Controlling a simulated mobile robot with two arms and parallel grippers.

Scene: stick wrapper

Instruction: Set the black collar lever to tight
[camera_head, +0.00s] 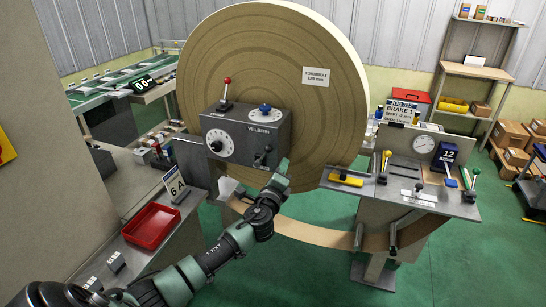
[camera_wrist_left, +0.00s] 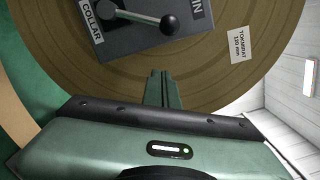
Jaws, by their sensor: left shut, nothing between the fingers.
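The black collar lever (camera_head: 264,156) is on the lower right of the front of the grey control box (camera_head: 245,132), in front of the big brown roll. In the left wrist view the lever's black ball knob (camera_wrist_left: 169,24) sits at the right end of a silver rod, near a COLLAR label (camera_wrist_left: 91,22). My left gripper (camera_head: 284,163) is just right of the lever in the head view. Its closed fingertips (camera_wrist_left: 165,74) are shut and empty, with a gap to the knob in the wrist view. The lever's tight mark cannot be read. My right gripper is not in view.
The box also carries a red-knobbed lever (camera_head: 227,84), a blue knob (camera_head: 265,107) and a white dial (camera_head: 219,142). The brown roll (camera_head: 330,115) stands close behind. A bench with a gauge (camera_head: 424,145) and other levers is at right. A red tray (camera_head: 151,226) is at left.

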